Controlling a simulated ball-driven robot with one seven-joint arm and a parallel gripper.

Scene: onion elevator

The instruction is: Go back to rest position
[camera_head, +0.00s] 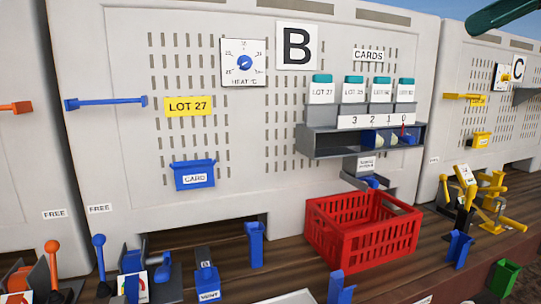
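My gripper does not show in the head view, so I cannot see its fingers or whether it holds anything. The view faces a pale station panel (110,150) marked with a B sign (296,46). A heat dial (244,63) with a blue knob is at the upper middle. A yellow LOT 27 tag (188,106) is on the panel, above a blue card box (194,176). At the right, several teal-topped lot cards stand in a grey card rack (330,142) numbered 3, 2, 1, 0.
A red crate (362,231) stands on the wooden deck (205,240) below the rack. Blue levers, a blue vent part (207,275) and blue holders crowd the front. A blue bar (105,102) sticks out at left. Yellow fittings (465,200) and a green bin (503,278) are at right.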

